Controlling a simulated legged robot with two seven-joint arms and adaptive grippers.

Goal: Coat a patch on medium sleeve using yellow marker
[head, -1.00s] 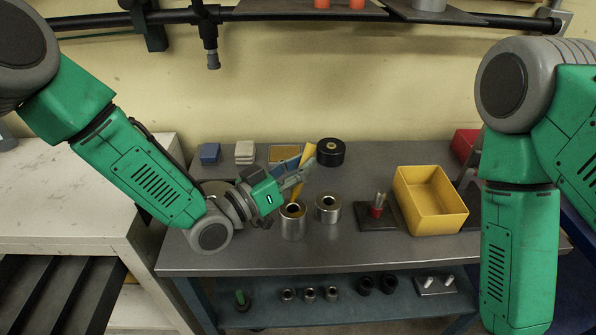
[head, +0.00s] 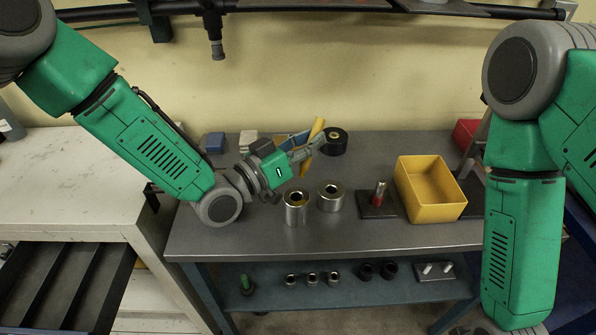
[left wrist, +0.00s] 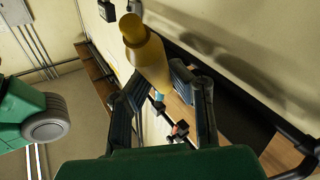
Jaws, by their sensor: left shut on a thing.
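My left gripper (head: 311,148) is shut on the yellow marker (head: 317,128), above the back of the grey bench. In the left wrist view the marker (left wrist: 148,55) sits between the two dark fingers. I cannot tell by size which is the medium one. A yellowish tint shows in the taller sleeve's opening. The marker is apart from both sleeves. My right gripper is out of view; only its arm shows at the right.
A yellow bin (head: 432,207) and a dark stand with a red-based piece (head: 379,196) are on the right. A black roll (head: 336,145) and small blocks (head: 248,142) line the back. Several rings lie on the lower shelf (head: 340,299). The bench front is clear.

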